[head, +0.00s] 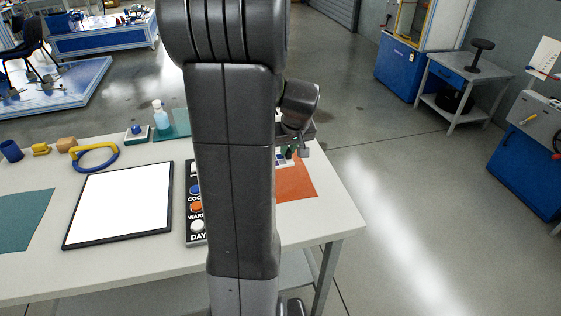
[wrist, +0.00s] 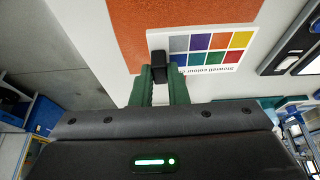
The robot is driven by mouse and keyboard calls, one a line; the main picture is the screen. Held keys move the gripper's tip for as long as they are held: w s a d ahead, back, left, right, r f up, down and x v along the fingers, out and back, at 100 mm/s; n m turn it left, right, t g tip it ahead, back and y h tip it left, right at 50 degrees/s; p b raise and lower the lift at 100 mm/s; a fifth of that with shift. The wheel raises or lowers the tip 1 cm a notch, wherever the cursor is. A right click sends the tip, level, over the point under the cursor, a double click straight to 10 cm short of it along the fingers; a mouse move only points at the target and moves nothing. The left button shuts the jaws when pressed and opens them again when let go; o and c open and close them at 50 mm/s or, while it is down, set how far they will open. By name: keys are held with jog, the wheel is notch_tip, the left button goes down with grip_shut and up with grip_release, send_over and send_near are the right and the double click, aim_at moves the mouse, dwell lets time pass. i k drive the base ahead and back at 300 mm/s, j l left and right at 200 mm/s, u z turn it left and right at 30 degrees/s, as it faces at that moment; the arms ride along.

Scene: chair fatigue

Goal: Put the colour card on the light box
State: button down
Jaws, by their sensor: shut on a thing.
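The colour card (wrist: 208,48) is white with a grid of coloured squares and printed text, and a black grip piece (wrist: 157,58) at one end. My gripper (wrist: 160,72) has its green fingers shut on that black piece. In the head view, a small part of the card (head: 281,160) shows beside my gripper (head: 290,153), near the orange mat; my arm hides the rest. I cannot tell whether the card touches the surface below. The light box (head: 120,205) is a bright white panel in a thin black frame, flat on the table left of my arm.
A black control panel (head: 196,208) with several buttons lies between the light box and my arm. The orange mat (head: 297,183) is at the table's right end. A blue-and-yellow ring (head: 95,158), a bottle (head: 160,116) and small blocks stand behind the light box, whose top is clear.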

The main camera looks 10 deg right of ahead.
aim_at(123, 198)
jog(key=j, duration=1.1)
jog(key=i+j, duration=0.1)
jog(key=j, duration=1)
